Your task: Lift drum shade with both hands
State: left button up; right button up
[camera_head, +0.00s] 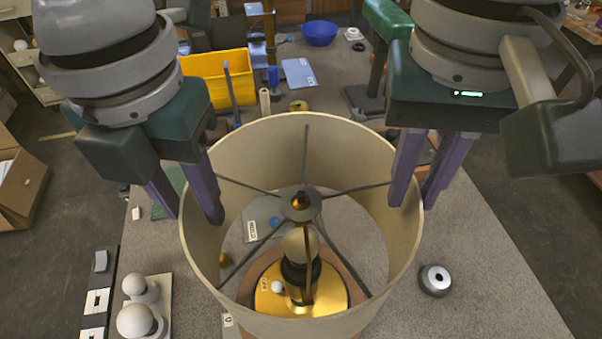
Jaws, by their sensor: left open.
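The cream drum shade (375,150) stands in the middle of the table, open at the top. Dark spokes join its rim to a central ring (300,204). A lamp base with a bulb and a gold foot (268,300) shows inside it. My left gripper (190,212) is open at the shade's left side, one purple finger outside the wall and one inside. My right gripper (414,206) is at the right side, its fingers apart with the rim between them. Whether any finger touches the wall is hard to tell.
White bulbs on holders (137,320) stand front left. A dark round part with a silver top (435,280) lies right of the shade. A yellow bin (215,75), a blue bowl (319,33) and a blue card (299,73) are behind. The table's front right is clear.

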aim_at(399, 219)
pick_arm(q)
jog(key=shift+f, duration=2.2)
pick_arm(e)
jog(key=shift+d+f, duration=0.15)
jog(key=shift+f, duration=2.05)
pick_arm(q)
jog(key=shift+c, duration=1.4)
pick_arm(e)
jog(key=shift+c, duration=1.4)
pick_arm(q)
grip_shut()
pick_arm(e)
grip_shut()
